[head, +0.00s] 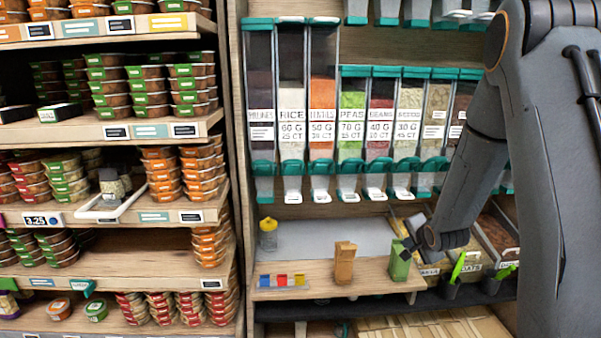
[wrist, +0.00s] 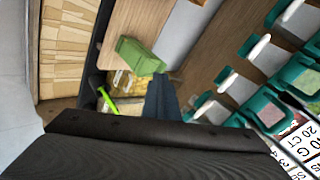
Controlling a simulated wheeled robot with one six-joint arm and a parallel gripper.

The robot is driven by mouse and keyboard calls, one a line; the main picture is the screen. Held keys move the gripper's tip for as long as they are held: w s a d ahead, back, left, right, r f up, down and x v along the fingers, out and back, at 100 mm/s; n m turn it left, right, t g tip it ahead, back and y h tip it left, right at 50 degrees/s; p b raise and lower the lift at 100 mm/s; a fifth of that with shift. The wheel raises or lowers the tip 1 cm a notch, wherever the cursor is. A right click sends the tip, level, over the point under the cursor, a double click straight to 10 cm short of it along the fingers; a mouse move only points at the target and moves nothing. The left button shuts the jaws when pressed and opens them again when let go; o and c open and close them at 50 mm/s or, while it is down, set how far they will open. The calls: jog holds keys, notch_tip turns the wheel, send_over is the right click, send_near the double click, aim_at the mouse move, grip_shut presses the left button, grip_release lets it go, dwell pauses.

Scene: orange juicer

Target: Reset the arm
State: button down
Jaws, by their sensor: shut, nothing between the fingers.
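My arm comes in from the right in the head view and reaches down to the left. My gripper (head: 408,240) is shut and empty beside the upper part of a green box-like container (head: 400,263). I cannot tell whether it touches it. The green container stands upright at the right end of a wooden shelf ledge (head: 300,292). It also shows in the wrist view (wrist: 138,57), past the dark gripper body that fills the lower part. A brown container (head: 344,262) stands on the ledge to its left.
Bulk dispensers (head: 322,110) with teal spouts hang above the ledge. A yellow-topped jar (head: 268,234) and small coloured blocks (head: 282,281) are at the ledge's left. Bins with green scoops (head: 458,268) lie at right. Shelves of stacked food tubs (head: 150,85) fill the left.

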jog(key=s+a+r+n+g+b, duration=0.1)
jog(key=s+a+n+g, duration=0.3)
jog(key=s, duration=1.1)
jog(key=s+a+r+n+g+b, duration=0.1)
jog(key=s+a+r+n+g, duration=0.2)
jog(key=s+a+n, duration=0.7)
jog(key=s+a+g, duration=0.1)
jog(key=s, duration=0.5)
jog(key=shift+s+a+y+b, duration=0.15)
jog(key=shift+a+y+b, duration=0.15)
jog(key=shift+a+b, duration=0.1)
